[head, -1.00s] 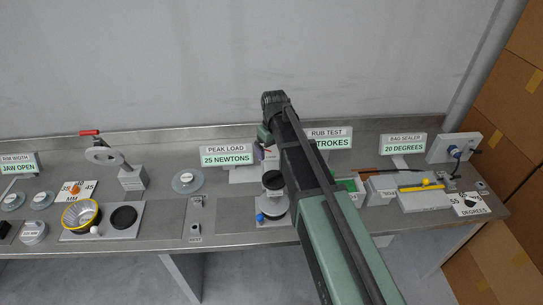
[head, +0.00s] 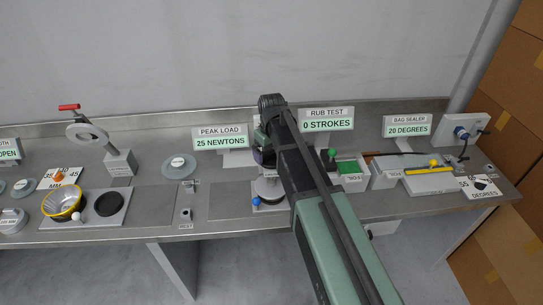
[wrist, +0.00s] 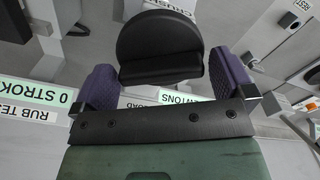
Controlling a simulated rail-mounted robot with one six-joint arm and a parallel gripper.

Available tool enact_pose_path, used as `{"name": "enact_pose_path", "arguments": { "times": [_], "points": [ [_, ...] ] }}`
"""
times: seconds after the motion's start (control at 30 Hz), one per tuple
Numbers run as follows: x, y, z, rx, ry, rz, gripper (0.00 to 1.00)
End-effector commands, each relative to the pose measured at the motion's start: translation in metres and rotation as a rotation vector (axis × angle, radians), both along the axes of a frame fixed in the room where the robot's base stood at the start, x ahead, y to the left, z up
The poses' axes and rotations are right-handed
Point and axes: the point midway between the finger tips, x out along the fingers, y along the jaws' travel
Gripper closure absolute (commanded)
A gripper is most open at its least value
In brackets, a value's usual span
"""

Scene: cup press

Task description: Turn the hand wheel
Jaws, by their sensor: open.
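A black, round-edged piece (wrist: 160,45), which looks like the hand wheel, fills the middle of the wrist view. My gripper (wrist: 166,72) is open, with one purple finger pad on each side of it. I cannot tell whether the pads touch it. In the head view my gripper (head: 260,150) is mostly hidden behind my arm, above the crush press. The press's pale round base (head: 269,189) shows below it, with a blue ball (head: 256,201) at its front. The wheel is mostly hidden there.
The peak load sign (head: 222,138) stands left of the gripper and reads 25 newtons. The rub test sign (head: 326,119) stands to the right and reads 0 strokes. A green-lined tray (head: 349,169) lies right of my arm. A ring-topped stand (head: 119,163) is farther left.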

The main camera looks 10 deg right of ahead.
Motion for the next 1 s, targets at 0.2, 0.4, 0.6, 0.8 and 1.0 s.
{"name": "enact_pose_path", "arguments": {
  "times": [0.2, 0.4, 0.6, 0.8, 1.0],
  "points": [
    [0.0000, 0.0000, 0.0010, 0.000, 0.000, 0.000, 0.23],
    [0.0000, 0.0000, 0.0010, 0.000, 0.000, -0.023, 0.39],
    [0.0000, 0.0000, 0.0009, 0.000, 0.000, -0.173, 0.39],
    [-0.0001, 0.0000, 0.0009, 0.000, 0.000, -0.177, 0.39],
    [0.0000, 0.0000, 0.0009, 0.000, 0.000, -0.176, 0.00]
  ]
}}
